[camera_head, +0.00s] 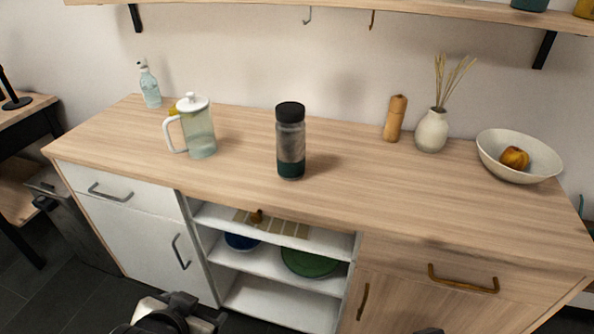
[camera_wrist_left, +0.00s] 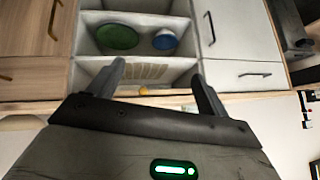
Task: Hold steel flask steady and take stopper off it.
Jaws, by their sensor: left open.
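The steel flask (camera_head: 291,150) stands upright on the wooden counter, near its middle. It has a grey, worn-looking middle and a dark teal lower part. The black stopper (camera_head: 290,112) sits on top of it. My left gripper (camera_head: 190,309) is low at the bottom edge of the head view, in front of the cabinet and well apart from the flask. In the left wrist view its two fingers (camera_wrist_left: 157,80) are spread with nothing between them. The flask does not show in that view. Only a dark sliver at the head view's bottom edge shows right of centre; I cannot identify it.
A glass pitcher (camera_head: 199,137) and a soap bottle (camera_head: 150,88) stand left of the flask. A wooden mill (camera_head: 395,118), a vase (camera_head: 431,131) and a bowl with fruit (camera_head: 491,154) stand right. The counter around the flask is clear. Open shelves (camera_head: 270,296) lie below.

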